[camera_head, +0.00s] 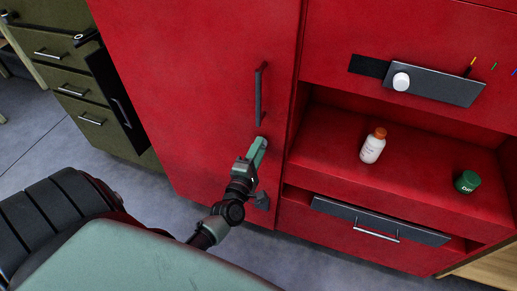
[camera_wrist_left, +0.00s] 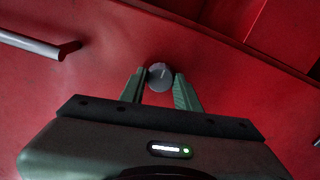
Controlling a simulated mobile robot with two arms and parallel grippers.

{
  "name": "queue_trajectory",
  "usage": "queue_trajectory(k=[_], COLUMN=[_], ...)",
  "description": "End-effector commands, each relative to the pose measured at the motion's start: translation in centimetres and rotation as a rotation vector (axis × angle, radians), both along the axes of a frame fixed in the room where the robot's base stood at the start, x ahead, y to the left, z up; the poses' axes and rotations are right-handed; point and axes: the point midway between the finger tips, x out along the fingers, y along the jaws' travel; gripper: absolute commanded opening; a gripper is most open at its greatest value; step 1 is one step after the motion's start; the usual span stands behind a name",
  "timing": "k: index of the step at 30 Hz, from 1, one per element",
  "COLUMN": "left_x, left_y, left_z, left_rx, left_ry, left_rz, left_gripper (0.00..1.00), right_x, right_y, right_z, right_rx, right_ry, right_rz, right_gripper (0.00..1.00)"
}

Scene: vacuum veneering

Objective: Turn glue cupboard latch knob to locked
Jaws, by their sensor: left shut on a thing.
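The red glue cupboard door (camera_head: 200,80) stands closed in the head view, with a dark vertical bar handle (camera_head: 260,95) near its right edge. My left gripper (camera_head: 259,150) is against the door below that handle. In the left wrist view, the round dark grey latch knob (camera_wrist_left: 160,77) sits between the two green fingers (camera_wrist_left: 159,90), which are shut on it. A light line marks the knob's face, but it is too small to read a lock position from. In the head view the knob is hidden behind the gripper. My right gripper is not in view.
Right of the door, an open red shelf (camera_head: 330,150) holds a white bottle with an orange cap (camera_head: 372,147) and a green jar (camera_head: 467,182). A drawer with a bar handle (camera_head: 377,235) lies below. Olive drawers (camera_head: 70,85) stand at left. Grey floor shows between.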

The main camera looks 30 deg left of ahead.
Motion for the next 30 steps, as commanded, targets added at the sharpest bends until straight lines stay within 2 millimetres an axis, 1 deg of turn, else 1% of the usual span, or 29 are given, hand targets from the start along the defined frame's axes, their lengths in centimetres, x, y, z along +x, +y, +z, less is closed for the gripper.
queue_trajectory(k=[1, 2, 3, 11, 14, 17, 24, 27, 30], left_x=[0.0, 0.0, 0.0, 0.0, -0.3, -1.4, -5.4, -6.6, -7.4], left_y=[-0.1, -0.1, -0.1, 0.0, -0.1, -0.3, -1.3, -1.6, -1.8], left_z=[-0.1, -0.1, -0.1, 0.0, -0.1, -0.3, -0.3, -0.3, -0.2], left_rx=[0.003, 0.002, 0.002, 0.001, 0.000, -0.001, 0.000, 0.000, 0.001], left_ry=[0.001, 0.002, 0.002, 0.001, 0.002, 0.003, 0.004, 0.003, 0.002], left_rz=[-0.001, -0.001, -0.001, -0.001, -0.001, -0.001, -0.002, -0.002, -0.001], left_gripper=[0.35, 0.43, 0.54, 0.54, 0.54, 0.54, 0.54, 0.54, 0.54], right_x=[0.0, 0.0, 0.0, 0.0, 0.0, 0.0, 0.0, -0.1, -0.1], right_y=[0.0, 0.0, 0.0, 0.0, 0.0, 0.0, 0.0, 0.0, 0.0], right_z=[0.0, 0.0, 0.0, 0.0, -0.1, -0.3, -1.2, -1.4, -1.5], right_rx=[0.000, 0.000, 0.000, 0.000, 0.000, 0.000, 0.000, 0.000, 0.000], right_ry=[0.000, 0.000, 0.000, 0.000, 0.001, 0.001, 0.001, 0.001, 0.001], right_rz=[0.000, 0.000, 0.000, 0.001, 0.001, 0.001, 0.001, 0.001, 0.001], right_gripper=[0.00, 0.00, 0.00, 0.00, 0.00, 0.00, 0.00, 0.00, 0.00])
